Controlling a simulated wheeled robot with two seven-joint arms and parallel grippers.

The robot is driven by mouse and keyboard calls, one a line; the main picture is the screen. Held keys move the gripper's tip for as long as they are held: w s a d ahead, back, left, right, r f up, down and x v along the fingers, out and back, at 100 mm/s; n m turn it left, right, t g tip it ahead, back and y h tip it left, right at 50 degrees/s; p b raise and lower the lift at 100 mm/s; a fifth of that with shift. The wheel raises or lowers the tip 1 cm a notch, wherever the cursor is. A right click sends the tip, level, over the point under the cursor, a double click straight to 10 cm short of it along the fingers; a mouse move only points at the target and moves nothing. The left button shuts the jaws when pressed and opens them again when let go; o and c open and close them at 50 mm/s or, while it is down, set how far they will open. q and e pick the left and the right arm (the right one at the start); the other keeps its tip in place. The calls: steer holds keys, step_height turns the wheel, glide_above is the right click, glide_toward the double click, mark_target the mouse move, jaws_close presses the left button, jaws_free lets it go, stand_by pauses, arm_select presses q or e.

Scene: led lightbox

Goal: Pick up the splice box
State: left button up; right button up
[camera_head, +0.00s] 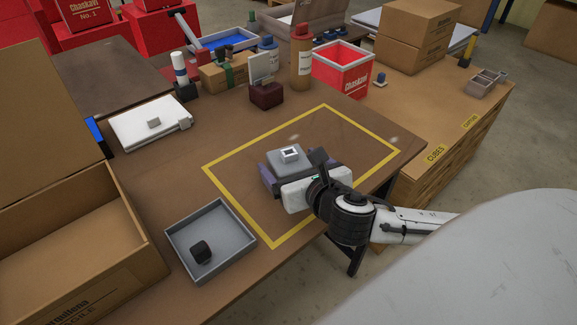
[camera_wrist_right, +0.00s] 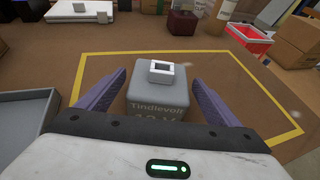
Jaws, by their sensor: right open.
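A grey box labelled "Tindlevolt 12 V" (camera_head: 284,160) sits on the table inside the yellow outline; it also shows in the right wrist view (camera_wrist_right: 158,103). A small light-grey block with a square opening (camera_head: 289,154) rests on its top and shows in the wrist view too (camera_wrist_right: 161,71). I cannot tell for sure which thing is the splice box. My right gripper (camera_head: 296,175) is open. Its purple fingers lie on either side of the grey box, apart from it in the wrist view (camera_wrist_right: 158,80). The box's near lower part is hidden. My left gripper is not in view.
A grey tray (camera_head: 178,240) holding a small black block (camera_head: 201,251) stands front left. An open cardboard box (camera_head: 135,262) is further left. A white panel (camera_head: 128,128) with a small grey piece, a bottle (camera_head: 303,70) and a red bin (camera_head: 341,85) stand behind.

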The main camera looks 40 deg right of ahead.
mark_target(283, 157)
steer(key=x, duration=0.4)
steer(key=shift+w+f, duration=0.1)
steer(key=shift+w, duration=0.25)
steer(key=c, duration=1.4)
